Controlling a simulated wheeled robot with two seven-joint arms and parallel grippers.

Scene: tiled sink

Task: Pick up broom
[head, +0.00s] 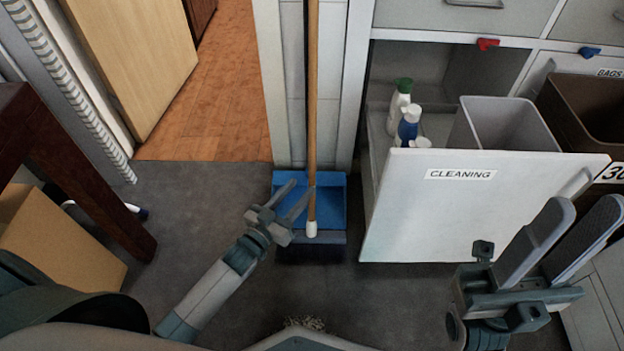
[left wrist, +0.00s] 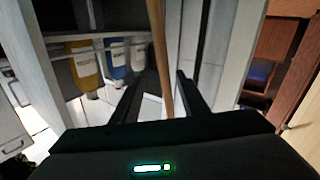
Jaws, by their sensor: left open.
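The broom (head: 313,90) stands upright against the tiled wall strip between the doorway and the cabinet. It has a long wooden handle, a white socket and a dark brush head on the floor. A blue dustpan (head: 333,205) is behind its lower end. My left gripper (head: 301,187) is open, low beside the handle and just above the white socket. In the left wrist view, the handle (left wrist: 160,60) appears between the two spread fingers; whether they touch it cannot be told. My right gripper (head: 588,208) is open and empty at the right, in front of the cleaning drawer.
A pulled-out drawer front labelled CLEANING (head: 480,205) stands right of the broom, with bottles (head: 407,125) and a grey bin (head: 505,120) behind it. A dark wooden table leg (head: 85,180) and a cardboard box (head: 60,240) are at left. Dark floor lies between.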

